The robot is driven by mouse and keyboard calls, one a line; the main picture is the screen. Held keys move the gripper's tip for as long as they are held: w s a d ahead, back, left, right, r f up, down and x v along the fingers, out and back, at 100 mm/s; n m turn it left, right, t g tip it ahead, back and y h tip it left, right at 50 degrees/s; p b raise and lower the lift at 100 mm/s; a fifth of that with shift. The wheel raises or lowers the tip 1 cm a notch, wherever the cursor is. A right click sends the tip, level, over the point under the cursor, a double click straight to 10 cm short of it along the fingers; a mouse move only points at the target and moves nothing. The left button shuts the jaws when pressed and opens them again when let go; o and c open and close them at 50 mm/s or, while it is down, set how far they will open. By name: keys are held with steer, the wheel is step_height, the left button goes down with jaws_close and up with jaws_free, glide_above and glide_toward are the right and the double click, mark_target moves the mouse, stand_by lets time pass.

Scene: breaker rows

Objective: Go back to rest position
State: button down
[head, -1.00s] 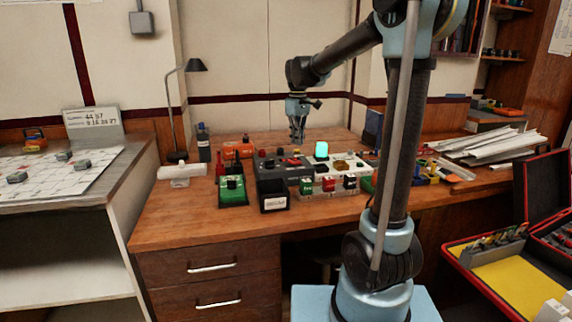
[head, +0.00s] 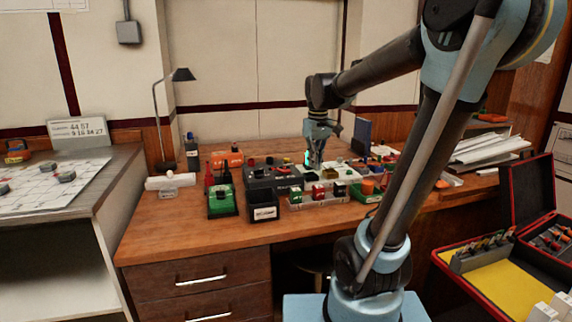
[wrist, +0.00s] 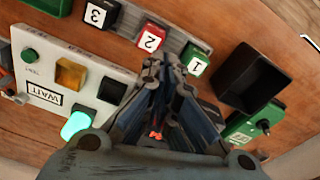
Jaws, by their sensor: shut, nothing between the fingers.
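My gripper (head: 315,162) is shut and empty, pointing down above the control panel on the desk. The panel, seen in the wrist view (wrist: 48,72), is white with a "WAIT" label (wrist: 43,92), a lit green-cyan lamp (wrist: 76,124), an amber square (wrist: 71,74) and a green round button (wrist: 29,55). In the head view my gripper partly covers the lit lamp (head: 307,157). Numbered blocks stand beside the panel: green 1 (wrist: 197,61), red 2 (wrist: 150,42) and black 3 (wrist: 98,15). My fingers hide part of the middle of the wrist view.
A lamp (head: 168,120) rises at the back left. An open red case (head: 505,260) lies right. The desk's front left (head: 165,230) is clear.

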steer(key=s+d+f+m, duration=0.3)
steer(key=s+f, duration=0.4)
steer(key=s, duration=0.3)
steer(key=s+d+f+m+t, duration=0.1)
steer(key=s+d+f+m, duration=0.1)
steer(key=s+d+f, duration=0.4)
steer(key=s+f, duration=0.2)
steer(key=s, duration=0.2)
steer(key=shift+d+f+m, duration=0.15)
steer(key=shift+f+m, duration=0.1)
steer(key=shift+m, duration=0.15)
